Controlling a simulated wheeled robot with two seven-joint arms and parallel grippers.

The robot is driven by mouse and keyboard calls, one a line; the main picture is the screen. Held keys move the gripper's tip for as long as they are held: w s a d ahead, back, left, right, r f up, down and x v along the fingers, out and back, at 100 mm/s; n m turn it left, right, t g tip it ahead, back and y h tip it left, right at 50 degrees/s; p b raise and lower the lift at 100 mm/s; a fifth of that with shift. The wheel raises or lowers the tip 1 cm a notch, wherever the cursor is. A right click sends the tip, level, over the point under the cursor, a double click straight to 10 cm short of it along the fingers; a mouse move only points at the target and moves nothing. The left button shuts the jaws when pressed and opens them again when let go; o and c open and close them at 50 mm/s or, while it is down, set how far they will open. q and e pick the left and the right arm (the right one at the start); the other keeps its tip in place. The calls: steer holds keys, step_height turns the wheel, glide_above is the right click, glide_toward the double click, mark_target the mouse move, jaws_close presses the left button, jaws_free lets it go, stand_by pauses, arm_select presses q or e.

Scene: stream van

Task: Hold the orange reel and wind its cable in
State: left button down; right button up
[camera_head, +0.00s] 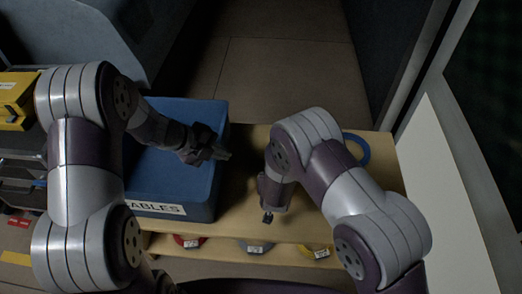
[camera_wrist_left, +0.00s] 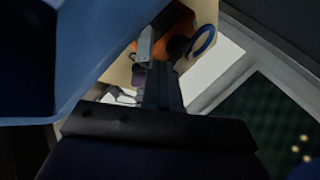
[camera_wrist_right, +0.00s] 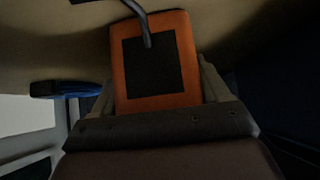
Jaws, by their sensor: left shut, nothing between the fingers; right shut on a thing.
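The orange reel (camera_wrist_right: 180,88) fills the middle of the right wrist view, a boxy orange body with a dark square face. A bent grey crank (camera_wrist_right: 137,12) rises from that face. My right gripper (camera_wrist_right: 156,85) is shut on the reel, one finger on each side. In the head view my right arm hides the reel. Part of its orange shows in the left wrist view (camera_wrist_left: 174,27), partly covered. My left gripper (camera_head: 222,154) is shut and empty, beside the blue box and apart from the reel. I cannot make out the reel's cable.
A blue box (camera_head: 200,203) labelled CABLES stands left on the wooden bench (camera_head: 243,160). A blue ring (camera_head: 360,141) lies at the bench's right. Red (camera_head: 188,240), grey (camera_head: 255,246) and yellow (camera_head: 318,251) coils sit lower in front. A yellow case (camera_head: 14,98) is far left.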

arm_select(q)
steer(key=w+d+f+m, duration=0.3)
steer(key=d+m, duration=0.2)
steer(key=m, duration=0.5)
steer(key=w+d+f+m, duration=0.3)
steer(key=d+m, duration=0.2)
steer(key=m, duration=0.6)
steer(key=shift+w+f+h, duration=0.25)
steer(key=shift+h, duration=0.05)
